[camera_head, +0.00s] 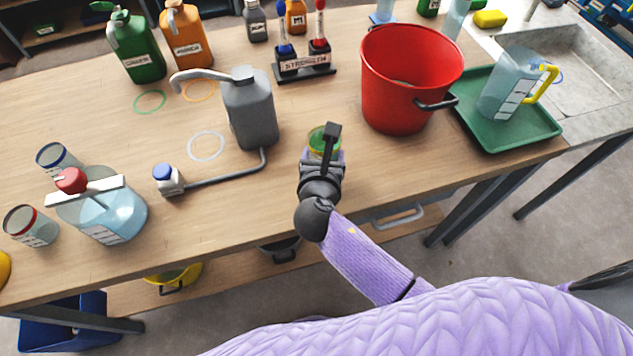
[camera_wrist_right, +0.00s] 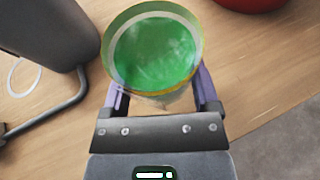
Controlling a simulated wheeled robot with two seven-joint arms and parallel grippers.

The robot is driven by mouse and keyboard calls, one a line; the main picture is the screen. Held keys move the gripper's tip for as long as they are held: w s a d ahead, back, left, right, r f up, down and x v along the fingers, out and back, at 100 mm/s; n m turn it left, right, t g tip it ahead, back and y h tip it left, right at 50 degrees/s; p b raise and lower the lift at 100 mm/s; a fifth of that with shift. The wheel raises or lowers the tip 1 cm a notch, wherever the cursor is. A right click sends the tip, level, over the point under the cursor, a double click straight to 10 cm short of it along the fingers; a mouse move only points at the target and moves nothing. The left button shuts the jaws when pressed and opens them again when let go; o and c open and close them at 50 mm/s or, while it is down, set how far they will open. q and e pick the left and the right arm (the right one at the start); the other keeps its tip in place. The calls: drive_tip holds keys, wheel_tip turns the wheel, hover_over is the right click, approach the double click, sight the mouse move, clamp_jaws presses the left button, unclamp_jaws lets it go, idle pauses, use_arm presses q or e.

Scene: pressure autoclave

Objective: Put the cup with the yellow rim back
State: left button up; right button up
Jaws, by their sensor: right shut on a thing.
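The cup with the yellow rim (camera_head: 318,138) is near the middle of the wooden table. It holds green liquid, seen from above in the right wrist view (camera_wrist_right: 154,52). My right gripper (camera_head: 324,150) is shut on the cup, with a finger on each side of it, also in the right wrist view (camera_wrist_right: 160,98). The cup looks about upright; I cannot tell whether its base touches the table. A blue-rimmed cup (camera_head: 57,160) and a red-rimmed cup (camera_head: 30,228) stand at the left, beside a clear bluish vessel with a red knob (camera_head: 112,218). My left gripper is not in view.
A grey jug (camera_head: 250,115) with a bent pipe (camera_head: 225,172) stands left of the cup. A red bucket (camera_head: 405,85) stands to its right, near a green tray (camera_head: 545,128) bearing a yellow-handled pitcher (camera_head: 508,88).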

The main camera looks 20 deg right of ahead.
wheel_tip(320, 180, down, 5)
drive_tip(key=shift+r+b, duration=0.1)
drive_tip(key=shift+b, duration=1.15)
drive_tip(key=shift+r, duration=0.2)
drive_tip(key=o, duration=0.9)
drive_tip(key=shift+f, duration=0.15)
drive_tip(key=shift+o, duration=1.3)
drive_tip(key=p+v, duration=0.2)
drive_tip(key=r+p+v, duration=0.1)
drive_tip(key=p+v, duration=0.5)
drive_tip(key=v, duration=0.3)
drive_tip(key=shift+s+a, duration=0.2)
drive_tip(key=shift+s, duration=0.25)
